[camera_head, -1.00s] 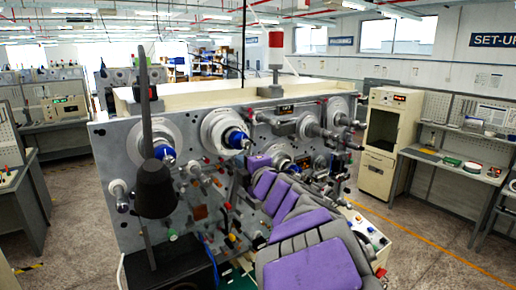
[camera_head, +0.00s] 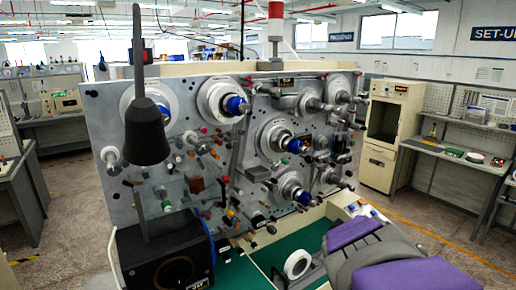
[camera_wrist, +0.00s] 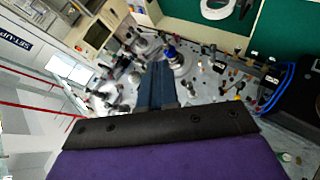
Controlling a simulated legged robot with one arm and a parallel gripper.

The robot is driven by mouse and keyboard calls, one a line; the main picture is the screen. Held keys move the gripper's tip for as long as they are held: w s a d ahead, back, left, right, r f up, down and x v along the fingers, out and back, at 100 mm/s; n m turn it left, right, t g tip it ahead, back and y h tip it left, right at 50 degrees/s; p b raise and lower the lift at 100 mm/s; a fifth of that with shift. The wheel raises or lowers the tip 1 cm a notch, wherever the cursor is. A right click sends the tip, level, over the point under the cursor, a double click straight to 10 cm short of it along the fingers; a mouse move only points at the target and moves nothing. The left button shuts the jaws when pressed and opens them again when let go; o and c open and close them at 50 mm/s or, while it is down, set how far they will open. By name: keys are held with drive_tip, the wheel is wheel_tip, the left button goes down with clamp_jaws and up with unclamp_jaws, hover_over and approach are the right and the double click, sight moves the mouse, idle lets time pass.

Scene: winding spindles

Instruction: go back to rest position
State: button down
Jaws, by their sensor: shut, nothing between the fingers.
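My gripper (camera_wrist: 158,88) shows in the wrist view as dark blue-grey fingers, shut and empty. It points over the winding machine (camera_wrist: 205,92), touching nothing that I can see. In the head view my purple and grey arm is folded low at the bottom right, in front of the machine (camera_head: 100,120), and the fingers cannot be made out there. The machine's grey upright panel carries several spindles, including one with a blue hub at the top (camera_head: 236,105) and one at the lower right (camera_head: 301,196).
A white ring (camera_head: 297,264) lies on the green surface (camera_head: 245,272) below the panel, close to my arm. A black cone on a pole (camera_head: 146,135) stands at the left above a black box (camera_head: 165,262). A cream cabinet (camera_head: 388,140) and workbench (camera_head: 455,157) stand at the right.

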drive_tip(key=s+f+m+g+y+b, duration=0.1)
drive_tip(key=s+f+m+g+b, duration=0.5)
drive_tip(key=s+f, duration=1.15)
drive_tip(key=s+a+f+g+y+b, duration=0.1)
drive_tip(key=s+a+f+g+b, duration=0.1)
drive_tip(key=s, duration=0.6)
drive_tip(key=s+a+f+g+y+b, duration=0.1)
drive_tip(key=s+a+f+g, duration=0.3)
drive_tip(key=s, duration=0.4)
drive_tip(key=shift+a+f+m+y+b, duration=0.2)
drive_tip(key=shift+f+m+y+b, duration=0.15)
drive_tip(key=shift+f, duration=0.2)
